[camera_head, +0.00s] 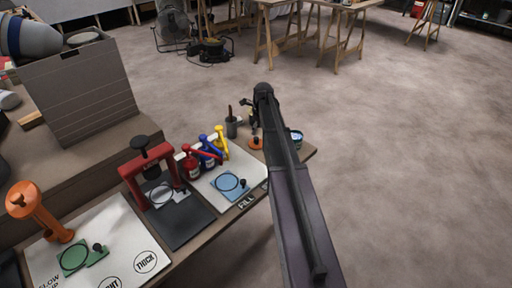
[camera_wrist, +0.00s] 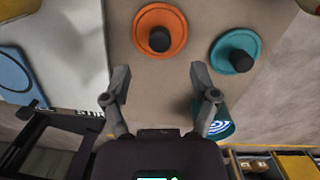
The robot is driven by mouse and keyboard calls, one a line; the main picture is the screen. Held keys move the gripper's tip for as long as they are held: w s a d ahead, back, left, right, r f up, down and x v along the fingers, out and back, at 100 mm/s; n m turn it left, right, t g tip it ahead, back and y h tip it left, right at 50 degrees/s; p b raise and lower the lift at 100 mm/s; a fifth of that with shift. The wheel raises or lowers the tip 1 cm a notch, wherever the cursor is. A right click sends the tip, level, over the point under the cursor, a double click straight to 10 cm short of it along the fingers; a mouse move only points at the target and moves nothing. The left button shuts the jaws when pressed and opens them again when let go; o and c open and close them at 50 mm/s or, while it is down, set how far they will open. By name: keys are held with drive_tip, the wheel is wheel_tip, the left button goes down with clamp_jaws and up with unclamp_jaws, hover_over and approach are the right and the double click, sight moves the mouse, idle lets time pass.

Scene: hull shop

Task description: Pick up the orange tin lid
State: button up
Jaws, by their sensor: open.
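The orange tin lid (camera_wrist: 179,30), a round disc with a black knob, lies flat on the bench top in the wrist view, near the top edge. In the head view a small part of it (camera_head: 255,143) shows beside my arm. My gripper (camera_wrist: 160,80) is open and empty. Its two fingertips are spread below the lid in the wrist picture, apart from it, with the knob roughly in line with the gap between them. In the head view my gripper (camera_head: 250,116) is partly hidden by my arm.
A teal lid (camera_wrist: 220,49) with a black knob lies right of the orange one. A teal tin (camera_wrist: 222,125) is near the right finger. The bench edge is close on the right.

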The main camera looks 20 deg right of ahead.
sight(257, 138)
drive_tip(key=shift+f+b, duration=0.4)
drive_tip(key=shift+f, duration=0.25)
drive_tip(key=shift+f, duration=0.1)
drive_tip(key=f+b, duration=0.5)
drive_tip(key=shift+w+a, duration=0.25)
drive_tip(key=shift+w, duration=0.05)
idle(0.6)
drive_tip(key=shift+r, duration=0.1)
drive_tip(key=c, duration=0.9)
